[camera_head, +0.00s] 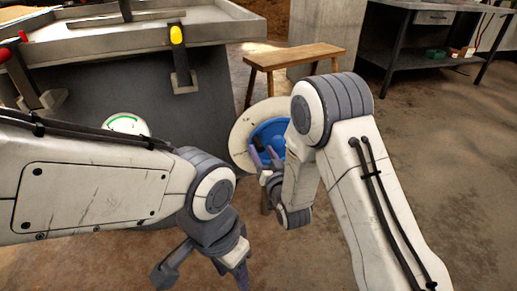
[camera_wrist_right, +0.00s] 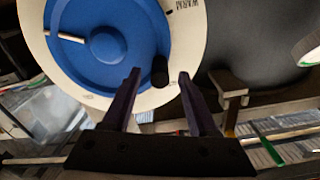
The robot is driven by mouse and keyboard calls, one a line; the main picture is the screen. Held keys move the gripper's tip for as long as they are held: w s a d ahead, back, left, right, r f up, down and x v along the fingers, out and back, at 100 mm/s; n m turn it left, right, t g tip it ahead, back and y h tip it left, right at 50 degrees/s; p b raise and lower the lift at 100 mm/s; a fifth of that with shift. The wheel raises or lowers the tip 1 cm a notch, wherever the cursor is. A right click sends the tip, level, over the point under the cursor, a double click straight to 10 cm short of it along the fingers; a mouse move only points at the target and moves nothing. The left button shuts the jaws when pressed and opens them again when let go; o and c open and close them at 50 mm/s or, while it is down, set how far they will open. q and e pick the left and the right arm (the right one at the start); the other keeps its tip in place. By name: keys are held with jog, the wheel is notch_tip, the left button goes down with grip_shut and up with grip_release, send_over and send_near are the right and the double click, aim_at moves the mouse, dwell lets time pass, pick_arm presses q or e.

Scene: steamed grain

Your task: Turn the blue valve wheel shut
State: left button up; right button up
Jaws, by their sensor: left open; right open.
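The blue valve wheel (camera_head: 268,134) sits on a round cream dial plate (camera_head: 241,128) beside the grey tank, partly hidden by my right arm. In the right wrist view the blue wheel (camera_wrist_right: 84,38) shows a round hub, a pale pointer at its left and a dark knob (camera_wrist_right: 160,70) near its lower right edge. My right gripper (camera_head: 264,158) is open in front of the wheel. In the right wrist view its fingers (camera_wrist_right: 159,74) stand apart with the knob between their tips; I cannot tell if they touch it. My left gripper (camera_head: 203,275) is open, low over the floor and away from the wheel.
A grey tank (camera_head: 110,85) with a yellow-tipped lever (camera_head: 178,36) and a red-tipped lever (camera_head: 6,55) fills the left. A white-faced gauge (camera_head: 125,124) is left of the wheel. A wooden bench (camera_head: 295,56) stands behind. The right floor is clear.

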jog(key=shift+b+x, duration=0.4)
jog(key=shift+x, duration=1.6)
grip_shut()
